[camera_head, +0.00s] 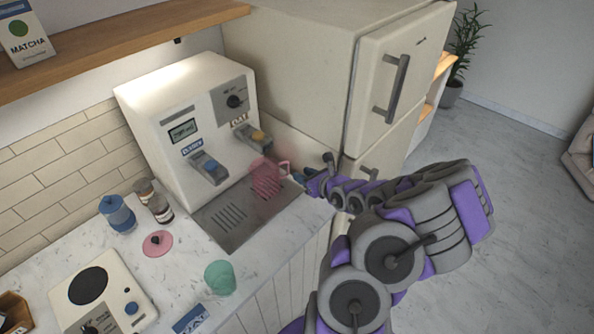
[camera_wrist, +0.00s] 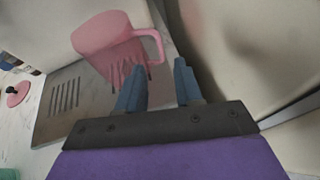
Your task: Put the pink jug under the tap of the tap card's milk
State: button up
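My gripper (camera_head: 299,177) is just right of the jug. In the wrist view, my gripper (camera_wrist: 158,82) has its fingers apart, with the jug's handle (camera_wrist: 158,45) just beyond the tips and nothing clasped.
A green cup (camera_head: 220,278), a pink lid (camera_head: 157,244), a blue jug (camera_head: 117,213) and brown jars (camera_head: 160,208) stand on the counter left of the tray. A cream fridge (camera_head: 300,75) stands close on the right. A scale-like device (camera_head: 103,295) is at lower left.

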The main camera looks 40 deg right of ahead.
jog(key=shift+v, duration=2.3)
jog(key=w+a+r+n+y, duration=0.4)
jog(key=a+r+n, duration=0.25)
jog(key=a, duration=0.35)
jog(key=w+a+r+n+y, duration=0.4)
jog(key=a+r+n, duration=0.25)
jog(key=a, duration=0.35)
jog(key=s+a+r+n+g+y, duration=0.25)
jog(key=a+n, duration=0.25)
jog(key=a, duration=0.4)
jog(key=s+a+r+n+g+y, duration=0.25)
jog(key=a+n+g, duration=0.2)
jog(key=a, duration=0.45)
jog(key=s+a+f+n+g+h, duration=0.1)
jog(key=s+a+n+g, duration=0.15)
jog(key=s, duration=0.35)
jog(key=s+a+n+g+h, duration=0.2)
jog(key=s+a+n, duration=0.1)
jog(key=s+n, duration=0.15)
jog(key=s+a+f+n+g+h, duration=0.1)
jog(key=s+a+n+g, duration=0.15)
jog(key=s, duration=0.35)
jog(key=s+d+n+g+h, duration=0.1)
jog(key=s+d+n+h, duration=0.4)
jog(key=s+d, duration=0.5)
jog(key=s+h, duration=0.1)
jog(key=h, duration=0.1)
jog(key=shift+s+r+n+h, duration=0.25)
jog(key=shift+r+n+h, duration=0.05)
jog(key=shift+h, duration=0.1)
